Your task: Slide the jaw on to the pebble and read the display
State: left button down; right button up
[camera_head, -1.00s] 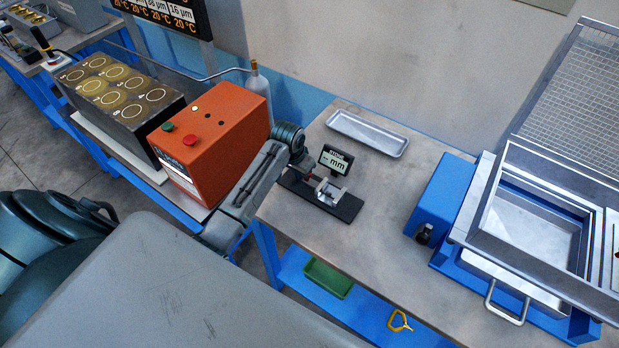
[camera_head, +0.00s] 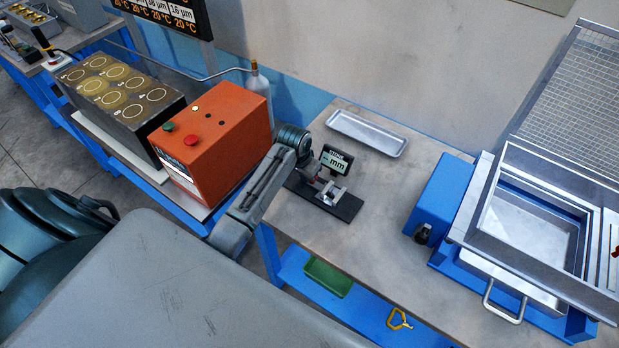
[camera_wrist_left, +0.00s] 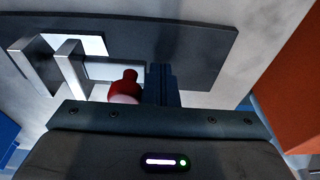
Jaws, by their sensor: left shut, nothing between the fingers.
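A gauge with a dark base (camera_head: 345,207) stands on the bench. Its small black display (camera_head: 336,160) shows "mm"; I cannot make out a number before it. Two pale metal jaws (camera_head: 329,192) stand on the base, and they also show at the left of the left wrist view (camera_wrist_left: 70,75). A red knob-like part (camera_wrist_left: 126,86) is close beside my left gripper (camera_wrist_left: 161,85). My left gripper is shut and empty, at the left end of the gauge in the head view (camera_head: 308,172). I cannot make out the pebble. My right gripper is not in view.
An orange box (camera_head: 215,135) stands left of my left arm. A metal tray (camera_head: 367,133) lies behind the gauge. A blue box (camera_head: 440,200) and a sieve frame (camera_head: 525,250) are to the right. The bench (camera_head: 380,240) in front of the gauge is clear.

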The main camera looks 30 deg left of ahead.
pick_arm(q)
jog(key=shift+s+d+f+p, duration=0.1)
jog(key=shift+d+p, duration=0.2)
jog(key=shift+d, duration=0.5)
dwell(0.6)
jog(key=shift+a, duration=0.45)
jog(key=shift+a+r, duration=0.1)
jog(key=shift+r, duration=0.25)
jog(key=w+v, duration=0.1)
jog(key=v, duration=0.5)
jog(key=shift+w+r, duration=0.2)
jog(key=shift+r, duration=0.1)
dwell(0.4)
